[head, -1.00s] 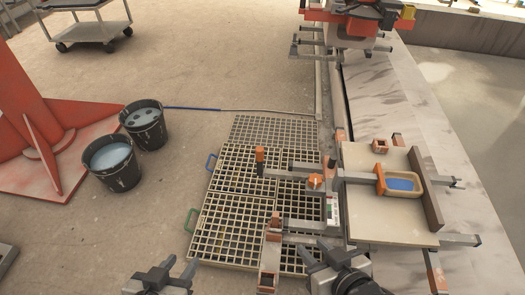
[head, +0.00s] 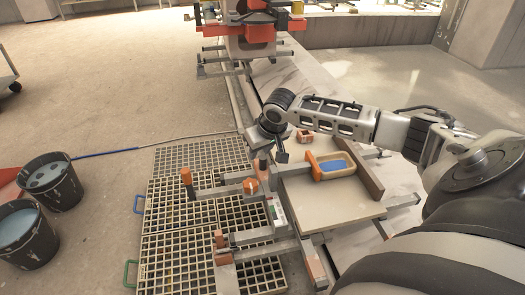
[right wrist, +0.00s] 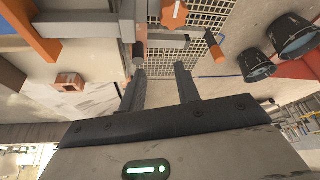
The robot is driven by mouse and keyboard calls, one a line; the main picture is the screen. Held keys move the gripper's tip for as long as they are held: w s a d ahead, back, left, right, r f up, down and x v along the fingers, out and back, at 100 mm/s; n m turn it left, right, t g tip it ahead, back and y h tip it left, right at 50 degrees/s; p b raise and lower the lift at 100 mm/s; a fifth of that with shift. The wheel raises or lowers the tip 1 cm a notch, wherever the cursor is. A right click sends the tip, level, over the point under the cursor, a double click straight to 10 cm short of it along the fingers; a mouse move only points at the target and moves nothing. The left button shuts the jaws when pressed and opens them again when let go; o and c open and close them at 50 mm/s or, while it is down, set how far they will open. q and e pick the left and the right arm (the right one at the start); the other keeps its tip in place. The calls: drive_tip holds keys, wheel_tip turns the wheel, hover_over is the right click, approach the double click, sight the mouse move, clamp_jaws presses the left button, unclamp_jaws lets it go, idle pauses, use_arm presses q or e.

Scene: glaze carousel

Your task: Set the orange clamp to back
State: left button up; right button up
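An orange star knob (head: 250,186) sits on a grey bar at the left side of the tile fixture. An upright orange handle (head: 187,178) stands at the bar's left end over the grating. A dark post with an orange top (head: 262,165) stands beside the knob. I cannot tell which part is the orange clamp. My right gripper (head: 279,155) is above the fixture's far-left corner. In the right wrist view its fingers (right wrist: 160,82) are apart with nothing between them; the post (right wrist: 138,50), knob (right wrist: 173,13) and handle (right wrist: 214,47) lie beyond. My left gripper is out of view.
More grey bars with orange ends are at the front (head: 255,237). Two buckets (head: 48,180) stand at the left.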

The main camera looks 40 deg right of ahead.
drive_tip(key=m, duration=0.1)
approach(264, 157)
drive_tip(key=shift+m+h, duration=0.3)
drive_tip(key=shift+h, duration=0.1)
drive_tip(key=b+x, duration=0.1)
drive_tip(key=x, duration=0.2)
drive_tip(key=b+x, duration=0.2)
drive_tip(key=x, duration=0.2)
drive_tip(key=b+x, duration=0.2)
drive_tip(key=x, duration=0.2)
drive_tip(key=shift+a+f, duration=0.2)
drive_tip(key=shift+a, duration=0.1)
drive_tip(key=shift+w+f+b, duration=0.2)
drive_tip(key=shift+f+b, duration=0.15)
drive_tip(key=shift+f, duration=0.1)
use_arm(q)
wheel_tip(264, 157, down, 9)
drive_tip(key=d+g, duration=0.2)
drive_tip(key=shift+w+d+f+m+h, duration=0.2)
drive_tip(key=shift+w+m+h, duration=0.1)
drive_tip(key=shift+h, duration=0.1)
